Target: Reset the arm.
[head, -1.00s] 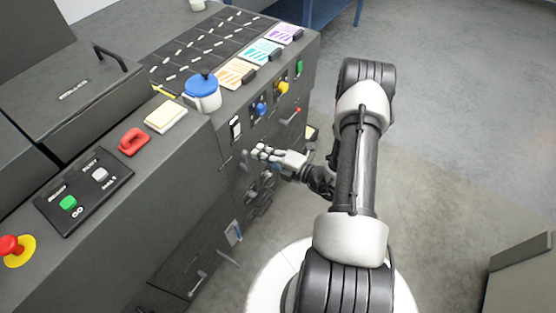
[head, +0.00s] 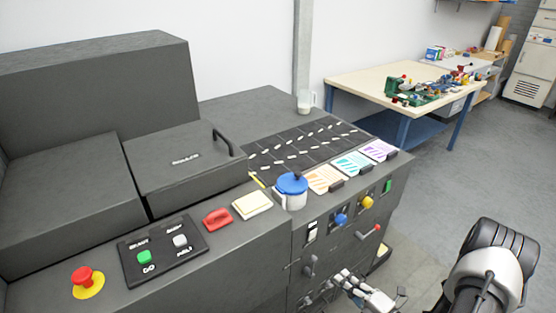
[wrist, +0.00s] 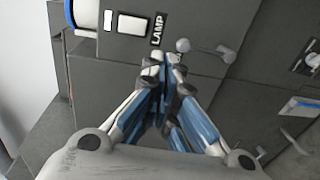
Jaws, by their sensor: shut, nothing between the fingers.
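My gripper (head: 362,288) shows at the bottom of the head view, in front of the dark machine's front panel (head: 335,262). Its fingers are together and empty. In the wrist view my gripper (wrist: 165,62) points at the panel just below a white switch labelled LAMP (wrist: 132,22). A small grey lever handle (wrist: 205,50) is right of the fingertips. I cannot tell whether the fingertips touch the panel. My arm stands at the lower right of the head view, partly cut off by the frame.
A table with parts (head: 345,85) stands behind. Open floor (head: 450,160) lies to the right.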

